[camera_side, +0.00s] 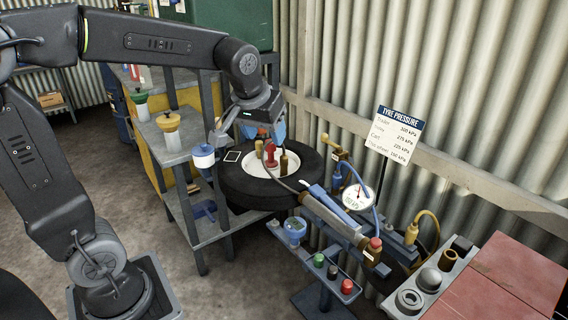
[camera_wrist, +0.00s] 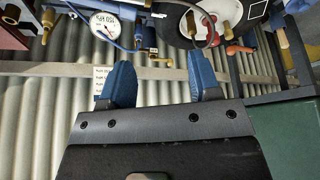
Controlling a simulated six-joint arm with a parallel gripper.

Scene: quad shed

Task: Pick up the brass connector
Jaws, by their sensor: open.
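A brass connector (camera_side: 284,164) stands upright at the end of a dark hose, over the white wheel hub (camera_side: 256,172) inside a black tyre (camera_side: 240,187). Several brass pieces are in view, so I cannot be sure which one the task names. My gripper (camera_side: 278,133) is just above and behind the hub, apart from the connector. In the wrist view my gripper (camera_wrist: 163,78) has its two blue fingers wide apart with nothing between them. A brass fitting (camera_wrist: 191,23) by the hose shows beyond the fingertips.
A red-topped valve (camera_side: 271,158) is close beside the connector. A sign (camera_side: 394,135) is on a post, and a corrugated wall (camera_side: 460,90) rises behind. A bottle (camera_side: 203,158) is left of the tyre.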

